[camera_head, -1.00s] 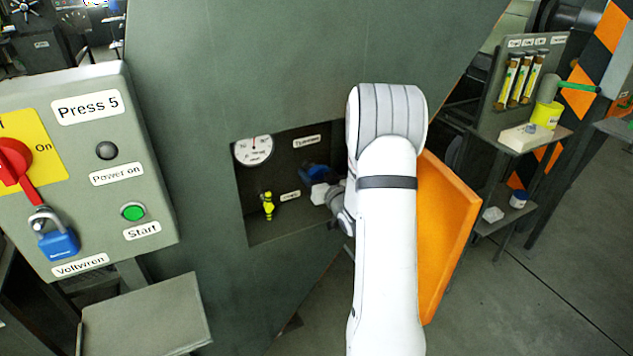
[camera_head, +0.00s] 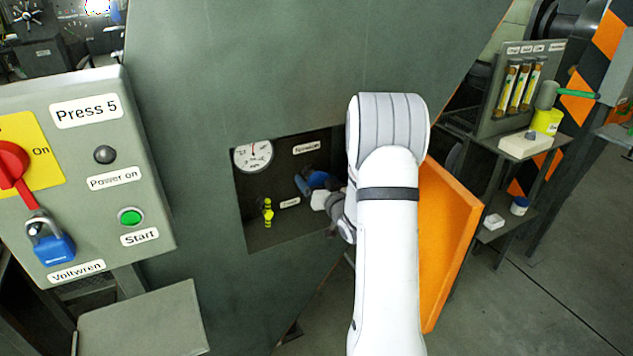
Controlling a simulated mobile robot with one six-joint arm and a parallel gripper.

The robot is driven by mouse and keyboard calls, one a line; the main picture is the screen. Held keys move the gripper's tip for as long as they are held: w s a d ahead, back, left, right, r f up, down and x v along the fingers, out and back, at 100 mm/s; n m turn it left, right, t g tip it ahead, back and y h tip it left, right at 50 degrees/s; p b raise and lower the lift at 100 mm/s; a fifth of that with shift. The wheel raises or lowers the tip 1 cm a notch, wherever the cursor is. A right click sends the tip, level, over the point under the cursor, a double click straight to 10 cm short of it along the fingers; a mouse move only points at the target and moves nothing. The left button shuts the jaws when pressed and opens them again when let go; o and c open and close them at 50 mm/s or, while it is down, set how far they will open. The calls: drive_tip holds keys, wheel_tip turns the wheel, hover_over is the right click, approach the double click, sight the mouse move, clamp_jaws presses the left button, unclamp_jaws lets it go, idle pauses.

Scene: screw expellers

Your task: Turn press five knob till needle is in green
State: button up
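The Press 5 panel (camera_head: 85,175) stands at the left. Right of it, an open recess in the grey-green press holds a round white gauge (camera_head: 253,157). Its red needle points roughly straight up; a green zone is too small to make out. A dark blue knob-like part (camera_head: 319,180) shows deeper in the recess, under a small label. My gripper (camera_head: 320,199) reaches into the recess from the right, at this blue part. The contact and the fingers are too small and partly hidden to read. My white arm covers the recess's right side.
A yellow valve (camera_head: 267,212) sits below the gauge, left of my gripper. The open orange door (camera_head: 450,240) stands just right of my arm. A grey shelf (camera_head: 145,322) juts out below the panel. A side stand (camera_head: 520,150) stands farther right.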

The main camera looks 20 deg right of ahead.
drive_tip(key=s+b, duration=0.1)
drive_tip(key=s, duration=0.6)
drive_tip(key=shift+s+d+b, duration=0.15)
drive_tip(key=shift+s+b, duration=0.2)
drive_tip(key=shift+s, duration=0.05)
idle(0.7)
drive_tip(key=s+a+r+n+g, duration=0.1)
drive_tip(key=s+a+g, duration=0.6)
drive_tip(key=s, duration=0.7)
drive_tip(key=s+a+r+n+g, duration=0.1)
drive_tip(key=s+a+r+g, duration=0.3)
drive_tip(key=s+a+g, duration=0.4)
drive_tip(key=s+a, duration=0.4)
drive_tip(key=s, duration=0.1)
drive_tip(key=shift+s+a+h, duration=0.15)
drive_tip(key=shift+s+h, duration=0.15)
drive_tip(key=shift+s, duration=0.05)
